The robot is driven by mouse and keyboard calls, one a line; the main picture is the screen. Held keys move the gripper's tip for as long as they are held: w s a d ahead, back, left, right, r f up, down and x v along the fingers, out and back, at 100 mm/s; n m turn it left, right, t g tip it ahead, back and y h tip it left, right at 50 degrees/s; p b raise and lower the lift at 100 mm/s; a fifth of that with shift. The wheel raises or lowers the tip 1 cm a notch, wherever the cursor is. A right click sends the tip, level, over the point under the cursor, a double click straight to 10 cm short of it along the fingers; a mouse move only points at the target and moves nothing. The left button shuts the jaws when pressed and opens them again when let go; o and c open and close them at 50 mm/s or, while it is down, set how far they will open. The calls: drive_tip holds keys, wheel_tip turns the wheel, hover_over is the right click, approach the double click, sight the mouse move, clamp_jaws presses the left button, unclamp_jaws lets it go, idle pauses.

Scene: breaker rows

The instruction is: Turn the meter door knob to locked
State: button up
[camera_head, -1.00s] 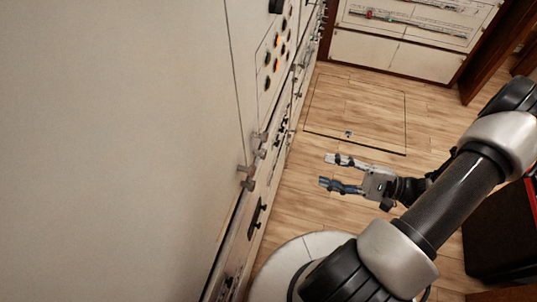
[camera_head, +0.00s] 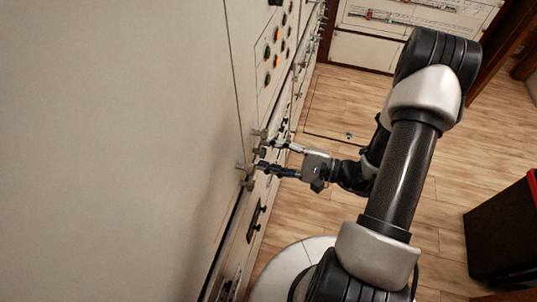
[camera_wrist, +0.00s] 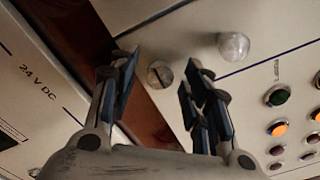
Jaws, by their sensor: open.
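In the wrist view a round metal knob with a dark slot (camera_wrist: 160,75) sits on the cream panel between my gripper's fingertips. I cannot read whether it stands at locked. My gripper (camera_wrist: 158,68) is open, with one finger on each side of the knob and no clear contact. In the head view my gripper (camera_head: 267,156) reaches left to the cabinet front, its fingertips close to a cluster of small metal knobs (camera_head: 247,171). The fingers partly cover that cluster.
A clear domed fitting (camera_wrist: 233,46) is right of the slotted knob. Green and orange round buttons (camera_wrist: 278,128) lie further right. A panel marked 24 V DC (camera_wrist: 40,75) is at left. A black and red box (camera_head: 505,230) stands on the wooden floor at right.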

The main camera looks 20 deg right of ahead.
drive_tip(key=shift+w+a, duration=0.1)
drive_tip(key=shift+a, duration=0.15)
drive_tip(key=shift+c, duration=0.5)
clamp_jaws()
